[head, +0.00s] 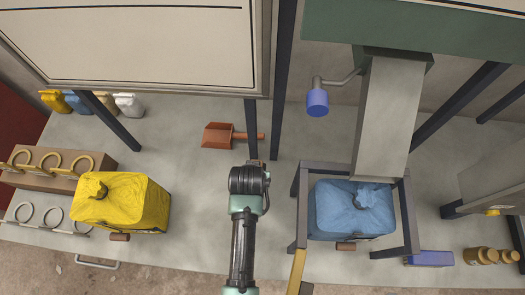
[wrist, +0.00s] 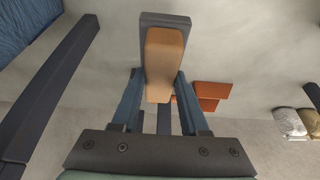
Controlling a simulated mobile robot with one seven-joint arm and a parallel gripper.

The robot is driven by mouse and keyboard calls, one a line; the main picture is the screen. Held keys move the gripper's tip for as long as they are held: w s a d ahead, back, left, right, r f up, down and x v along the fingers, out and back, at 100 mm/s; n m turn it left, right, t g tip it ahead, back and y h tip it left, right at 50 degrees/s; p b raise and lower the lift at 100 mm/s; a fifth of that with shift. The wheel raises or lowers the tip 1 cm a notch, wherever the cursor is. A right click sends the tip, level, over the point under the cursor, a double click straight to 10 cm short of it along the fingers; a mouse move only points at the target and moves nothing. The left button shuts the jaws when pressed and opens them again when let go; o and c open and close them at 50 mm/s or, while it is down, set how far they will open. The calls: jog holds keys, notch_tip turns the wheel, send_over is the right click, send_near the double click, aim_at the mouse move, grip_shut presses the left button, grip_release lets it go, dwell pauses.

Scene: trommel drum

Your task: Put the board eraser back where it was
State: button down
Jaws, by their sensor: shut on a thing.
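The board eraser (wrist: 165,58), a tan block with a dark grey base, is between my gripper's fingers (wrist: 160,105) in the wrist view. The fingers are shut on it, one on each side, and its far end sticks out beyond them. In the head view my gripper (head: 256,165) is over the grey table, just right of the orange-brown scoop; my wrist hides most of the eraser there. I cannot tell whether the eraser touches the table.
The scoop (head: 218,136) lies left of a dark post (head: 251,128). A yellow bag (head: 122,203) stands left. A blue bag (head: 350,210) sits inside a dark frame (head: 301,200) to the right. A blue-tipped lever (head: 317,102) hangs above. Table between yellow bag and my arm is clear.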

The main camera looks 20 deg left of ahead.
jog(key=shift+f+b, duration=0.45)
jog(key=shift+f, duration=2.5)
jog(key=shift+f, duration=0.15)
jog(key=shift+c, duration=2.1)
grip_release()
jog(key=p+v, duration=0.2)
jog(key=v, duration=1)
jog(key=shift+p, duration=0.35)
